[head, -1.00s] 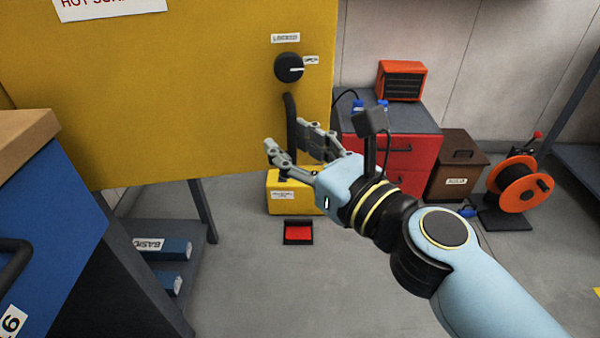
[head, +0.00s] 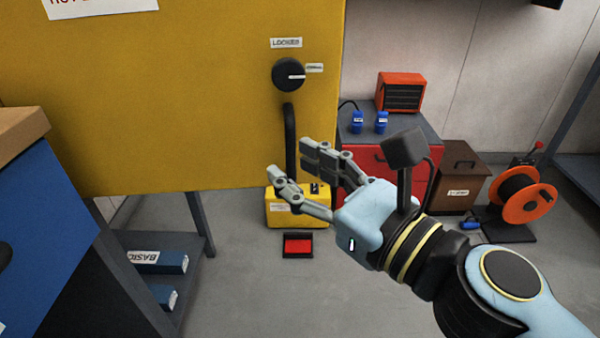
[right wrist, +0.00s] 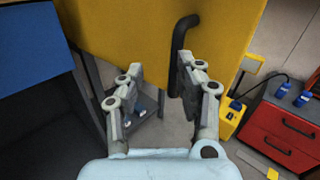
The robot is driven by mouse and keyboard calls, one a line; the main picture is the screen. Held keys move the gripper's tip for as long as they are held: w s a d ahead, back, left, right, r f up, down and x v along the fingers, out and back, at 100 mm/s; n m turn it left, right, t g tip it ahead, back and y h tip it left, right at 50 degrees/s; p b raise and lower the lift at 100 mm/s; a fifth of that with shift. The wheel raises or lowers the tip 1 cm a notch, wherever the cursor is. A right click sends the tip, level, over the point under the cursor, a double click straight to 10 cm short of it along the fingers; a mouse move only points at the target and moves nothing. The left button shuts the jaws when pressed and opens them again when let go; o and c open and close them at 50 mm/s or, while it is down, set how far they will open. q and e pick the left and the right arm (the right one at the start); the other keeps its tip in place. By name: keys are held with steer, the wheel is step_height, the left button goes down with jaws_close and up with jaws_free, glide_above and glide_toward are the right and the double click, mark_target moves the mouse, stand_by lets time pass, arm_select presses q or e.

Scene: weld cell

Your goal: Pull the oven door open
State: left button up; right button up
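The oven door (head: 180,110) is a large yellow panel in the head view; it also fills the top of the right wrist view (right wrist: 130,30). Its black upright bar handle (head: 289,135) is near the right edge, under a black knob (head: 288,75). The knob's white mark points right, to a small label. My right gripper (head: 290,162) is open and empty, its fingertips around the handle's lower end in the head picture. In the right wrist view the handle (right wrist: 180,50) stands ahead, close to the right finger; I cannot tell whether they touch. My left gripper is not in view.
A blue cabinet (head: 45,200) with a wooden top stands close at left. Behind the gripper are a yellow box (head: 285,213), a red pedal (head: 298,246), a red drawer unit (head: 420,160), a brown box (head: 462,180) and an orange reel (head: 525,205).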

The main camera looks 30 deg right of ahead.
steer(key=shift+s+a+f+m+h, duration=0.15)
steer(key=shift+s+m+h, duration=0.1)
steer(key=shift+m+h, duration=0.45)
steer(key=s+d+n+y, duration=0.1)
steer(key=s+d, duration=0.1)
steer(key=s, duration=0.5)
steer(key=shift+s+d, duration=0.15)
steer(key=shift+s, duration=0.05)
